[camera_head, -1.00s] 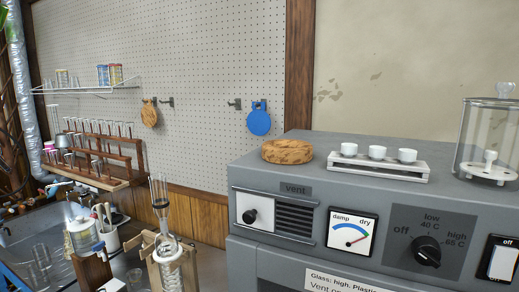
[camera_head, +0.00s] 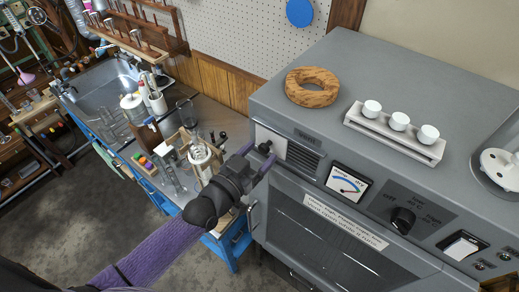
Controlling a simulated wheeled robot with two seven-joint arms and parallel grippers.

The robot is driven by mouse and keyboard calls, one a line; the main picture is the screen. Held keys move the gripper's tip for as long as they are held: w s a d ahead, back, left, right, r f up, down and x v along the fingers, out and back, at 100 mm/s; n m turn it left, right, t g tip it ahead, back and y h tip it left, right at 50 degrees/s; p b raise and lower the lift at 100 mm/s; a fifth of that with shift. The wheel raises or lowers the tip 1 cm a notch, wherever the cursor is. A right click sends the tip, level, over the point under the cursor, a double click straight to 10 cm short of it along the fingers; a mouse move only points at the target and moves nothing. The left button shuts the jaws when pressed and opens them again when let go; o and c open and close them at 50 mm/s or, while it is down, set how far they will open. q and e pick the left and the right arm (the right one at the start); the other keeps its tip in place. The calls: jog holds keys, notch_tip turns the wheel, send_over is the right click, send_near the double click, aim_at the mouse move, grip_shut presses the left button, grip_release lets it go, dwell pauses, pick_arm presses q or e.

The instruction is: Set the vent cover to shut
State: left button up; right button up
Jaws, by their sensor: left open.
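The vent cover (camera_head: 275,141) is a white plate with a black knob (camera_head: 265,147), on the front of the grey drying cabinet. It sits at the left of the vent opening, and the dark slats (camera_head: 303,156) to its right are uncovered. My left gripper (camera_head: 258,156) is open, with its fingers pointing at the cover. Its fingertips are close around or just in front of the knob; I cannot tell if they touch it. The gripper hides the cover's lower left part. My right gripper is not in view.
A cork ring (camera_head: 312,87) and a rack of white cups (camera_head: 394,132) stand on the cabinet top. A damp/dry gauge (camera_head: 347,185) and a heat knob (camera_head: 402,220) are right of the vent. Glassware on the bench (camera_head: 207,113) crowds the left.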

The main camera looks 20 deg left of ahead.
pick_arm(q)
jog(key=shift+w+d, duration=0.1)
jog(key=shift+w, duration=0.1)
jog(key=shift+c, duration=0.2)
grip_shut()
dwell(1.2)
